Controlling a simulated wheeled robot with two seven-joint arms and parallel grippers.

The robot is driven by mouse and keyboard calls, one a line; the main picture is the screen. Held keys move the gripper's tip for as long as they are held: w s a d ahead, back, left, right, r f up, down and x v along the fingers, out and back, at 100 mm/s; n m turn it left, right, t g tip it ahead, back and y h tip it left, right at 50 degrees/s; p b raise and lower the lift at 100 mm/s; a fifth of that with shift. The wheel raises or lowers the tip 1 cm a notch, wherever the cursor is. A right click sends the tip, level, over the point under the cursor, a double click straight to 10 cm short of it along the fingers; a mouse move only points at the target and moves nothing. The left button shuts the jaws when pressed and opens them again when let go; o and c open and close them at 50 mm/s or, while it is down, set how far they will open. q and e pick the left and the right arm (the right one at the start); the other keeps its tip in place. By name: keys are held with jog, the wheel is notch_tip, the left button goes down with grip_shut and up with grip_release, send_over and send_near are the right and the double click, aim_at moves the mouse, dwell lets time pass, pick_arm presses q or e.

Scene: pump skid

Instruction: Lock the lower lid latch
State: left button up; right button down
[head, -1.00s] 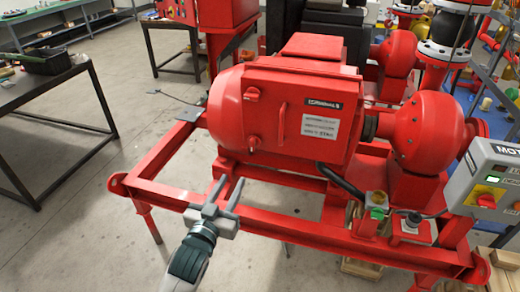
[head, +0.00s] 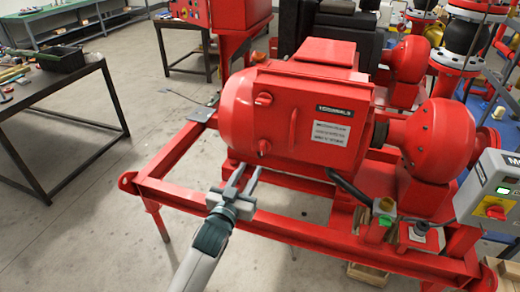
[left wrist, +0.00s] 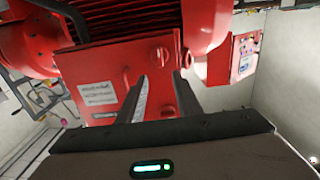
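The red terminal box lid (head: 322,120) is closed flat on the red pump motor. Its lower lid latch (head: 264,147) is a small red knob low on the lid's left side; the upper latch (head: 263,99) sits above it. In the left wrist view the lid appears upside down, with the lower latch (left wrist: 162,53) just beyond the fingertips. My left gripper (head: 245,170) is open and empty, below and slightly left of the lower latch, apart from it. Its two fingers also show in the left wrist view (left wrist: 160,79). My right gripper is not in view.
A red handle (head: 293,128) stands out from the lid right of the latches. The red skid frame (head: 290,228) runs below my left gripper. A grey motor control box (head: 490,190) stands at right. A dark table (head: 60,100) is at left, with clear floor between.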

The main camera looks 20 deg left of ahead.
aim_at(262, 148)
pick_arm(q)
jog(key=w+p, duration=0.2)
jog(key=w, duration=0.7)
jog(key=shift+w+d, duration=0.15)
jog(key=shift+w, duration=0.8)
grip_shut()
